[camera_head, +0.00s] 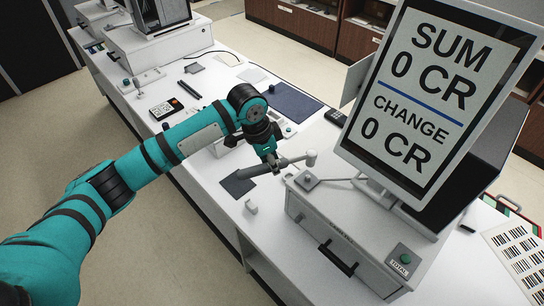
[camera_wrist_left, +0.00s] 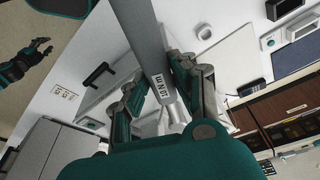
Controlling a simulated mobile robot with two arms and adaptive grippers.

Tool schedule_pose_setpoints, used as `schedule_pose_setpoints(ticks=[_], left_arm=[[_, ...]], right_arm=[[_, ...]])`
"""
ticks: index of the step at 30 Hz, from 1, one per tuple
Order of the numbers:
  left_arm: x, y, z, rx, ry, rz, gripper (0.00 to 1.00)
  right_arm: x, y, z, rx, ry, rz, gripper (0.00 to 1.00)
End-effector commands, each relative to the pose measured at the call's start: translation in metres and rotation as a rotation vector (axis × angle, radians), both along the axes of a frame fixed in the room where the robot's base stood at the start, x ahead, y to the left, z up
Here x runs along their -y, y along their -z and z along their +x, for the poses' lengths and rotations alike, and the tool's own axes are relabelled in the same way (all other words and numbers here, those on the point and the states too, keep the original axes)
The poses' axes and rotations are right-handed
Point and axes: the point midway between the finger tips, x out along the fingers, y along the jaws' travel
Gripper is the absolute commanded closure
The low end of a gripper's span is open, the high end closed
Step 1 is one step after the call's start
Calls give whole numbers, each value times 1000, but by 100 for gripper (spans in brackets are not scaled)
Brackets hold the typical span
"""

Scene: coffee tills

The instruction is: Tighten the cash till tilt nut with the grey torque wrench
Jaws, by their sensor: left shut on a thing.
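My left gripper (camera_head: 272,160) is shut on the grey torque wrench (camera_head: 255,170), which it holds roughly level above the counter, beside the till. In the left wrist view, the wrench (camera_wrist_left: 145,40) runs down between the two fingers (camera_wrist_left: 163,90), with an "N·m" label on it. The wrench's far end reaches a pale rounded part (camera_head: 311,157) at the corner of the cash till (camera_head: 345,225). I cannot make out the tilt nut itself or whether the wrench is seated on it. My right gripper (camera_wrist_left: 42,48) shows only in the left wrist view, empty with spread fingers.
A large customer display (camera_head: 420,90) stands on the till. A blue mat (camera_head: 293,103) lies behind. A card terminal (camera_head: 335,118) is near the display.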

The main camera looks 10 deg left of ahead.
Motion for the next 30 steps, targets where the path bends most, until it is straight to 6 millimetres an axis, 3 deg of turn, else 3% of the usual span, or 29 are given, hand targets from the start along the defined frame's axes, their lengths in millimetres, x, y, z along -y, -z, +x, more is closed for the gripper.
schedule_pose_setpoints(ticks=[7,12,21,30], left_arm=[[-1,1,-1,2,-5,-1,100],[-1,12,-1,1,-7,-2,100],[-1,48,-1,1,-7,-1,100],[-2,45,-1,3,-8,-2,100]], right_arm=[[18,2,-12,-21,1,-23,67],[24,6,-16,-26,4,-31,67],[19,18,-14,-23,4,-24,67],[7,13,-11,-18,4,-10,67]])
